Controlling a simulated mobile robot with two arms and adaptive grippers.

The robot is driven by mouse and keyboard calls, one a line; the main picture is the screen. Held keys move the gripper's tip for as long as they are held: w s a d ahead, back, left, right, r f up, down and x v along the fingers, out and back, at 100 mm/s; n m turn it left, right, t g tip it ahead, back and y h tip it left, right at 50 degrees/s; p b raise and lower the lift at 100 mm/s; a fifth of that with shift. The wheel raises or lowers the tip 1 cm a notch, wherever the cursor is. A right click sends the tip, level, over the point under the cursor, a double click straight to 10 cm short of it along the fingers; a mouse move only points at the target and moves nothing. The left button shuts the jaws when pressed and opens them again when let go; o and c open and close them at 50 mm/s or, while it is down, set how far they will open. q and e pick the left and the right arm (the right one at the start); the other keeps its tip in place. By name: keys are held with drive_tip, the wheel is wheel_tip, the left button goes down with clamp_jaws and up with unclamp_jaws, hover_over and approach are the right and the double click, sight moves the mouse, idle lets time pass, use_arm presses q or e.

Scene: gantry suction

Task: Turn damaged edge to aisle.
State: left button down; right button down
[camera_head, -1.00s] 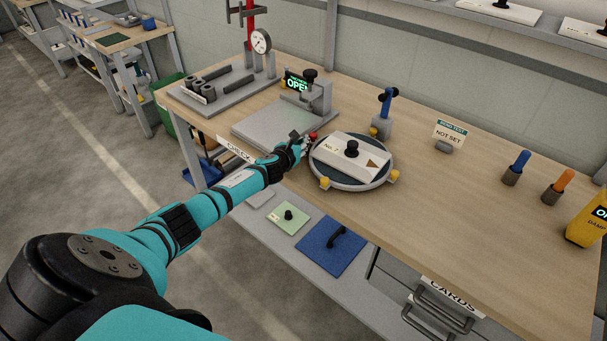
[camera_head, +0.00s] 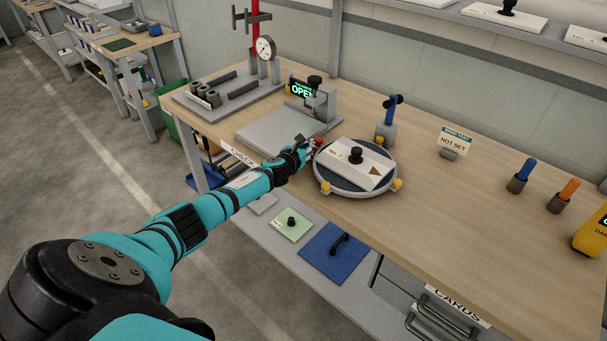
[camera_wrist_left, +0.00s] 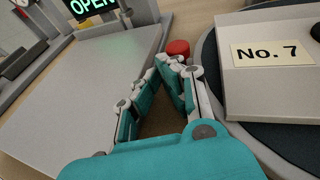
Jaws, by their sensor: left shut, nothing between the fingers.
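A round turntable (camera_head: 328,184) stands on the bench with a grey rim and yellow knobs around it. A pale rectangular block (camera_head: 342,158) with a black knob lies on it. The block carries a "No. 7" label (camera_wrist_left: 272,52) on its left end and a brown triangle mark (camera_head: 375,171) at its right end. My left gripper (camera_head: 307,147) is shut and empty at the turntable's left edge, beside a red knob (camera_head: 318,141). In the left wrist view the fingertips (camera_wrist_left: 168,62) are just below the red knob; contact cannot be told. My right gripper is not in view.
A grey plate fixture (camera_head: 270,130) with an "OPEN" display is left of the turntable. A blue-handled post (camera_head: 388,118) stands behind it, and a "NOT SET" sign (camera_head: 454,140) is to the right.

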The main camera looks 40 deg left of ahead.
use_arm(q)
drive_tip(key=v, duration=1.2)
